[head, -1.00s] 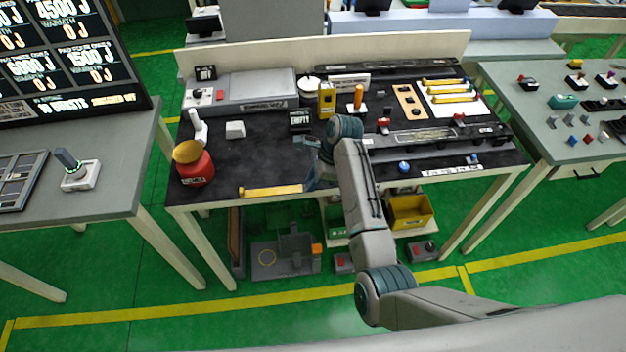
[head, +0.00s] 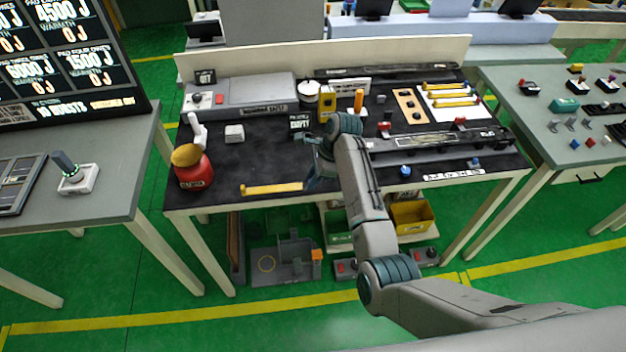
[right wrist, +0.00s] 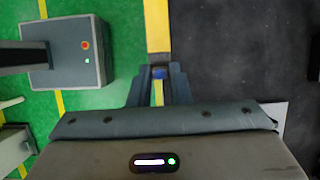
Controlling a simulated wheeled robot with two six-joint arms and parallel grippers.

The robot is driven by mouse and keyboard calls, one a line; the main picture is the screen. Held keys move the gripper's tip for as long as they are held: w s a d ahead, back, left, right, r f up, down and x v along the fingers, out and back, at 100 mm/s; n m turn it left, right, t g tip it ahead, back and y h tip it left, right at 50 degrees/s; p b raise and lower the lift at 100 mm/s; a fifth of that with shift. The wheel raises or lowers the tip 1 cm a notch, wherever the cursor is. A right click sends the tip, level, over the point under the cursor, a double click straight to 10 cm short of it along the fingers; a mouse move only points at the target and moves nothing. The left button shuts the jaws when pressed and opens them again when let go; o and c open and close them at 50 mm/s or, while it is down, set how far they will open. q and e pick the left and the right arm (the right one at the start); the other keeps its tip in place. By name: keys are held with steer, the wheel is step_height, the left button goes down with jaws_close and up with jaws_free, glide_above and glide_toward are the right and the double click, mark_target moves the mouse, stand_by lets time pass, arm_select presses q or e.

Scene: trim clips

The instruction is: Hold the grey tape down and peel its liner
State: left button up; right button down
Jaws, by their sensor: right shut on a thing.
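My right gripper (head: 316,178) is low at the front edge of the dark bench top (head: 240,165). It is shut on the end of a yellow bar (head: 272,188), which reaches left along that edge. In the right wrist view the bar (right wrist: 157,25) runs away from the fingers (right wrist: 158,92), with a small blue spot near their tips. I cannot tell if the bar touches the bench. A long grey rail (head: 440,143) with a paler strip on it lies at the bench's right; I cannot tell whether this strip is the grey tape. No liner can be made out. My left gripper is out of view.
A red jar with a yellow top (head: 192,168) stands at the bench's left front. More yellow bars (head: 452,96) lie on a white sheet at the back right. A grey case (head: 250,93) is at the back left.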

steer(key=shift+w+d+f+b, duration=0.1)
steer(key=shift+w+f+b, duration=0.15)
steer(key=shift+w+b, duration=0.4)
steer(key=shift+w+d+f+b, duration=0.1)
steer(key=shift+w+f+b, duration=0.25)
steer(key=shift+w, duration=0.55)
steer(key=shift+w+d+f+b, duration=0.1)
steer(key=shift+w+f+b, duration=0.05)
steer(key=shift+w+b, duration=0.55)
steer(key=shift+w+d+f+b, duration=0.1)
steer(key=shift+w+f+b, duration=0.15)
steer(key=shift+w+b, duration=0.45)
steer(key=shift+w+f+b, duration=0.25)
steer(key=shift+w+b, duration=0.3)
steer(key=shift+w, duration=0.2)
steer(key=shift+w+d+f+b, duration=0.1)
steer(key=shift+w+f+b, duration=0.15)
steer(key=shift+w+b, duration=0.6)
steer(key=shift+w+d+f+b, duration=0.1)
steer(key=shift+w+f+b, duration=0.1)
steer(key=shift+w+b, duration=0.55)
steer(key=shift+w+f+b, duration=0.2)
steer(key=shift+w+b, duration=0.3)
steer(key=shift+b, duration=0.45)
steer(key=shift+w+f+b, duration=0.15)
steer(key=shift+w+b, duration=0.35)
steer(key=shift+b, duration=0.4)
